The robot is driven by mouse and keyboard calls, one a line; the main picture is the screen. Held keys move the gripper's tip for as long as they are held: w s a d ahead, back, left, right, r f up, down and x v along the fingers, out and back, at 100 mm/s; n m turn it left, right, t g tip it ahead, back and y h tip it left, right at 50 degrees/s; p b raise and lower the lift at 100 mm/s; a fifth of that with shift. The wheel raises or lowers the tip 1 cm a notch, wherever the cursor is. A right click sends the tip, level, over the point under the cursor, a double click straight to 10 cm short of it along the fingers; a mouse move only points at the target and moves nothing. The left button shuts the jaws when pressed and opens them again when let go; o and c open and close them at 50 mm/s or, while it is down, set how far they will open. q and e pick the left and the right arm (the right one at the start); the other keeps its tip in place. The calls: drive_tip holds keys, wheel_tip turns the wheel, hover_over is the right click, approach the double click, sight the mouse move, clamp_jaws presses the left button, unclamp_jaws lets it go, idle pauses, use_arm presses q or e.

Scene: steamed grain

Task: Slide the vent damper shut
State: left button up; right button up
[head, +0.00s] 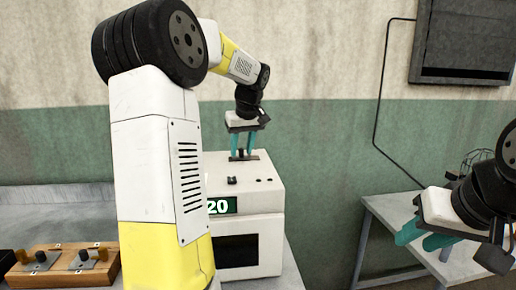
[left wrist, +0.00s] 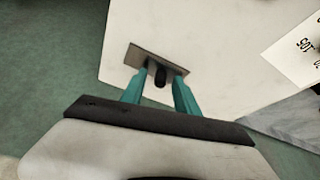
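The vent damper is a brownish plate (left wrist: 142,54) with a dark knob (left wrist: 159,73) on top of a white machine (head: 247,187). In the head view the damper's plate (head: 246,157) is at the back of the machine's top. My left gripper (head: 243,155) points down at it from above. In the left wrist view its teal fingers (left wrist: 160,85) stand apart, one on each side of the knob. I cannot tell whether they touch it. My right gripper (head: 416,238) is at the right, away from the machine, with its fingers apart and nothing between them.
The machine has a green display (head: 222,205) reading 20 and small dark controls (head: 232,181) on top. A wooden board with metal fittings (head: 64,264) lies at the left. A grey table (head: 385,208) stands at the right. A dark wall box (head: 465,42) hangs above it.

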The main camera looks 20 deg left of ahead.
use_arm(q)
clamp_jaws()
idle(1.2)
